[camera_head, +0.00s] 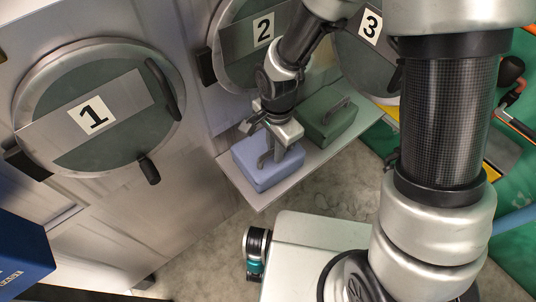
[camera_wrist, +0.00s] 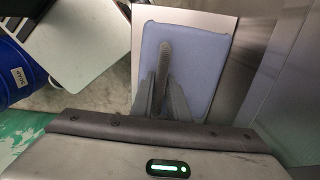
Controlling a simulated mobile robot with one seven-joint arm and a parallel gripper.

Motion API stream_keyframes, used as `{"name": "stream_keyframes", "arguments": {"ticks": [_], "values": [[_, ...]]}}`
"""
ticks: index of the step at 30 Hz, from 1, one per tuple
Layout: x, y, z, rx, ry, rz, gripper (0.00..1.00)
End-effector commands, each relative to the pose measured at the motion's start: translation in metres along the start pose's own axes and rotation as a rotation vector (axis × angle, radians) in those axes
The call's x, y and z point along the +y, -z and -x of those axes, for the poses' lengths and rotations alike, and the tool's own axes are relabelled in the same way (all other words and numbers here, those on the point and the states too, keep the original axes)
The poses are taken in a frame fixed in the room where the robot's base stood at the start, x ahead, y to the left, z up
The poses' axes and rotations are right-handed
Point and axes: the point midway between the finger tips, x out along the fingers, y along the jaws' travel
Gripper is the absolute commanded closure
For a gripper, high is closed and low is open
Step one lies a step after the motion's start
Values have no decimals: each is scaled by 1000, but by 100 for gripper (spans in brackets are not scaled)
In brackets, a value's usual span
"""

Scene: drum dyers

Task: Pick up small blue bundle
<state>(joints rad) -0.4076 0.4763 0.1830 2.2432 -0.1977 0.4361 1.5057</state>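The small blue bundle (camera_head: 256,179) is a pale blue, box-like block with rounded edges and a grey strap handle on top. It rests on a light shelf board in front of the round doors. My gripper (camera_head: 272,142) is right above it, pointing down at the handle. In the wrist view, the bundle (camera_wrist: 204,60) lies ahead with its handle (camera_wrist: 164,60) running between the two dark fingers of my gripper (camera_wrist: 161,88). The fingers are close on both sides of the handle. I cannot tell whether they press on it.
A green bundle (camera_head: 318,122) with a handle sits right behind the blue one on the shelf (camera_head: 296,178). Round doors marked 1 (camera_head: 62,88), 2 (camera_head: 243,58) and 3 stand behind. A dark blue container (camera_head: 22,258) is at the lower left.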

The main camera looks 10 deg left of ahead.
Motion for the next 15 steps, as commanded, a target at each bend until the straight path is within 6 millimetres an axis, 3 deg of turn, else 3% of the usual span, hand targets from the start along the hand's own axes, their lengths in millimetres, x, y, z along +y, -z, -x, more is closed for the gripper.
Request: {"name": "stream_keyframes", "arguments": {"ticks": [3,15], "values": [[0,0,0,0,0,0,100],[0,0,0,0,0,0,100]]}}
